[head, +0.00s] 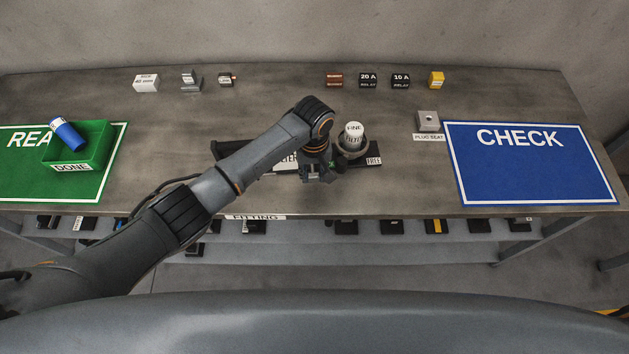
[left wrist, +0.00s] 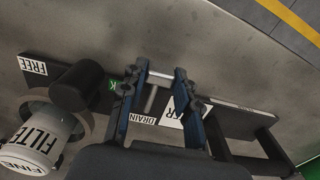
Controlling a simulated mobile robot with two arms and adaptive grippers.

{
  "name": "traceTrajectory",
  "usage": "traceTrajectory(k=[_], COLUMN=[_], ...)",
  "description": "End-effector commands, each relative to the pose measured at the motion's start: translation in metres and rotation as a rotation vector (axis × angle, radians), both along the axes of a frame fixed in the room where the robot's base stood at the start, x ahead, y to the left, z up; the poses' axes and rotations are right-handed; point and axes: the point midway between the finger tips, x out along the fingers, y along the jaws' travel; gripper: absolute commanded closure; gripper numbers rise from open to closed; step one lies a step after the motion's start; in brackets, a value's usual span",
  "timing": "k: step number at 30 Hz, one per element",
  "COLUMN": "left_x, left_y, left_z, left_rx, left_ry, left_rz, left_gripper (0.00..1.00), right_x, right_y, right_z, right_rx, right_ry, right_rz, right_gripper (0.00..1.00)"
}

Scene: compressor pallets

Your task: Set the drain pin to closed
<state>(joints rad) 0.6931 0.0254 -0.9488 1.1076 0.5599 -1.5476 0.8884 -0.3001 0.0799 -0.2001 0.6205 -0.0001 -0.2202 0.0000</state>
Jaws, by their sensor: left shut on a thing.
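My left gripper (head: 316,178) is low over the dark fixture (head: 236,152) at the bench's middle, beside the white FINE filter (head: 354,133). The left wrist view shows its two blue-lined fingers (left wrist: 160,98) shut on a pale metal pin (left wrist: 151,99), the drain pin, next to the DRAIN label (left wrist: 142,119). The filter (left wrist: 36,140) stands in its round seat to the left there. The arm and fingers hide much of the pin, and I cannot tell its setting. My right gripper is not in view.
A green DONE bin (head: 82,162) with a blue cylinder (head: 66,133) stands at left. A blue CHECK mat (head: 535,180) and a PLUG SEAT block (head: 428,120) are at right. Several small parts line the back edge.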

Motion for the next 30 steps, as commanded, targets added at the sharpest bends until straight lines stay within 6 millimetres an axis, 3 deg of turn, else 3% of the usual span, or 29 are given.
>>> traceTrajectory(k=[3, 6, 16, 17, 20, 30], left_x=[0.021, 0.03, 0.033, 0.033, 0.033, 0.033], left_y=[0.001, 0.002, 0.003, 0.003, 0.003, 0.003], left_z=[-0.002, -0.001, 0.0, 0.0, 0.0, 0.003], left_rx=[0.0, -0.001, 0.0, 0.0, 0.0, -0.001], left_ry=[-0.003, -0.002, -0.002, -0.001, -0.001, -0.002], left_rz=[0.003, 0.001, 0.0, 0.0, 0.0, 0.0], left_gripper=[1.0, 1.0, 1.0, 0.65, 0.45, 0.45], right_x=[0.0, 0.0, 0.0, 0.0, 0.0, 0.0], right_y=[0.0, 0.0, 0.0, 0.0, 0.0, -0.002], right_z=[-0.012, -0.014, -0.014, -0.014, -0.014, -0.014], right_rx=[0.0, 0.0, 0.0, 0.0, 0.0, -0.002], right_ry=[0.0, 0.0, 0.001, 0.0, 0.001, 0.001], right_rz=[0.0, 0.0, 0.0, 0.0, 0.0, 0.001], right_gripper=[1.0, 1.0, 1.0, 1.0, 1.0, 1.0])
